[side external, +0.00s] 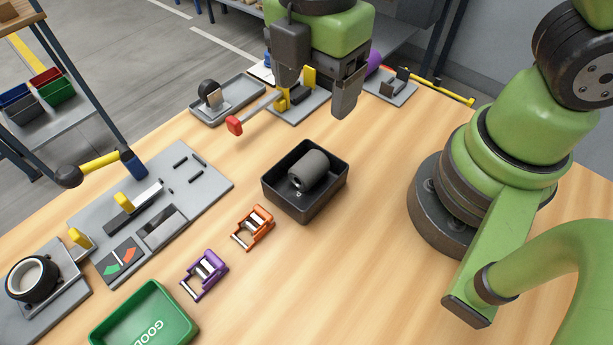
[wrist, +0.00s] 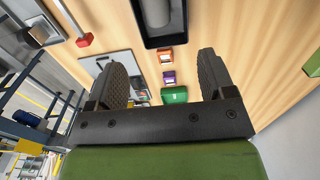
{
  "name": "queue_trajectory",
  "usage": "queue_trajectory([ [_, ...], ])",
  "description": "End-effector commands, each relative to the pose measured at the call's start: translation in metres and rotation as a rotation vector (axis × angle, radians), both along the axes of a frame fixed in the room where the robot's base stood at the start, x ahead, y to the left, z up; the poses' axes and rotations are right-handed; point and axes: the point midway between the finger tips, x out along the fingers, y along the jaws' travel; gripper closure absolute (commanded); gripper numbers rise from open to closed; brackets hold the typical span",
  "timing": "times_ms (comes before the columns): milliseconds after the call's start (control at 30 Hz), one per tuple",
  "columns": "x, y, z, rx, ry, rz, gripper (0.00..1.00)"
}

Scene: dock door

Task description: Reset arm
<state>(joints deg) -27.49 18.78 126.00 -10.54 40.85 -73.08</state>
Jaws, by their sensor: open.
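My gripper (side external: 318,82) is open and empty, raised above the far part of the wooden table. In the wrist view its two dark fingers (wrist: 162,82) stand wide apart with nothing between them. In the side view it is above and beyond the black bin (side external: 304,200), which holds a dark grey cylinder (side external: 309,169) lying tilted. The bin also shows at the top of the wrist view (wrist: 178,40). My gripper partly hides the fixture with a yellow clamp behind it.
A red-tipped lever (side external: 235,125) sticks out near my gripper. An orange part (side external: 253,228) and a purple part (side external: 205,274) lie in front of the bin, near a green tray (side external: 112,333). A grey fixture plate (side external: 210,180) is at left. Table right of the bin is clear.

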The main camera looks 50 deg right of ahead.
Motion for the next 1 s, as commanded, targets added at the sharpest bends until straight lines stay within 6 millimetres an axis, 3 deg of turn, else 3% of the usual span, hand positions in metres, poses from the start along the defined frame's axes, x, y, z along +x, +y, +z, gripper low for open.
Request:
queue_trajectory([
  [133, 0.000, 0.000, 0.012, 0.001, -0.002, 0.000, 0.24],
  [400, 0.000, 0.000, 0.014, 0.000, 0.000, -0.003, 0.24],
  [533, 0.000, -0.006, 0.025, 0.023, -0.027, -0.102, 0.24],
  [733, -0.009, -0.036, 0.075, 0.169, -0.144, -0.629, 0.24],
  [1000, -0.048, -0.074, 0.128, 0.495, -0.248, -1.450, 0.24],
])
